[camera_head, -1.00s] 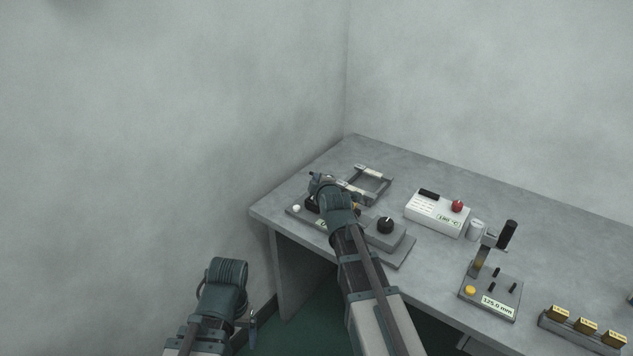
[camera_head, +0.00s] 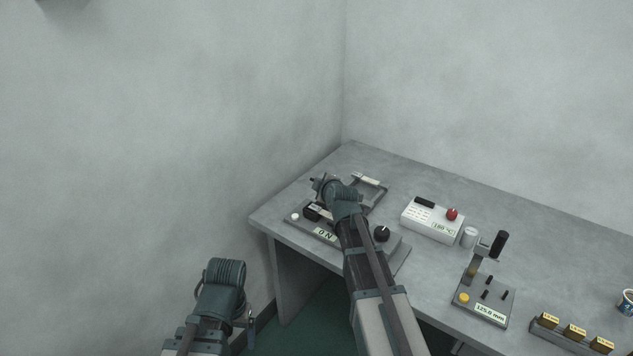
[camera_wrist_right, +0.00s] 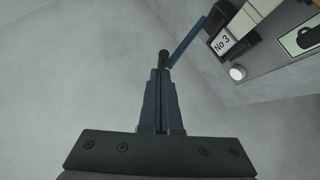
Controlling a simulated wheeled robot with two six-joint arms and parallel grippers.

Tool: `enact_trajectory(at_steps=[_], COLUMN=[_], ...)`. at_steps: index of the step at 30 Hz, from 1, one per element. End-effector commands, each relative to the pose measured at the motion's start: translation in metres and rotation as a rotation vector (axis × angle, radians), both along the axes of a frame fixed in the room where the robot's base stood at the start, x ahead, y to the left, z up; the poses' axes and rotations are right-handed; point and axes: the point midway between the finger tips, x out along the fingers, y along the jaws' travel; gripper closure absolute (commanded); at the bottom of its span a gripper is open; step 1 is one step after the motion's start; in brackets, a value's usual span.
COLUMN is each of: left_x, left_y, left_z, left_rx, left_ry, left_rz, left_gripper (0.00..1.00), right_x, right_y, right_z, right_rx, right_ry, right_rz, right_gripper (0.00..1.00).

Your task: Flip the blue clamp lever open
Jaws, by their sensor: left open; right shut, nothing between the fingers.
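The blue clamp lever (camera_wrist_right: 187,41) shows in the right wrist view as a thin blue bar slanting up to the right, just beyond my right fingertips. My right gripper (camera_wrist_right: 163,68) is shut and empty, with a dark rounded stub at its tip; I cannot tell whether it touches the lever. In the head view my right gripper (camera_head: 318,184) is over the left end of the grey force station (camera_head: 398,257), and my arm hides much of it; the lever is not distinguishable there. My left gripper (camera_head: 250,319) hangs low left of the table, away from the station; its fingers are small in view.
The station has a "0 N" label (camera_head: 325,234), a white button (camera_head: 295,216) and a black knob (camera_head: 382,233). A grey frame (camera_head: 377,190) lies behind it. A white heater box (camera_head: 432,220) and a gauge stand (camera_head: 483,296) are to the right. Walls close off the back.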

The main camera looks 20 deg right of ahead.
Motion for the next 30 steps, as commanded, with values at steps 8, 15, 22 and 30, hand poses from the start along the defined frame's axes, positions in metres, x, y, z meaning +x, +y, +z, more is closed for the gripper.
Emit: enact_trajectory(at_steps=[8,15,22,30], left_x=[0.0,0.0,0.0,0.0], left_y=[0.0,0.0,0.0,0.0], left_z=[0.039,0.053,0.052,0.052], left_rx=[0.0,0.0,0.0,0.0], left_ry=[0.0,0.0,0.0,0.0], left_rz=[0.0,0.0,0.0,0.0], left_gripper=[0.14,0.14,0.14,0.14], right_x=[0.02,0.031,0.037,0.039], right_y=[-0.023,-0.038,-0.046,-0.05], right_z=[0.015,0.013,0.01,0.01], right_rx=[0.172,0.299,0.328,0.327], right_ry=[0.134,0.234,0.255,0.254], right_rz=[-0.001,0.0,0.001,0.001], right_gripper=[1.0,1.0,1.0,1.0])
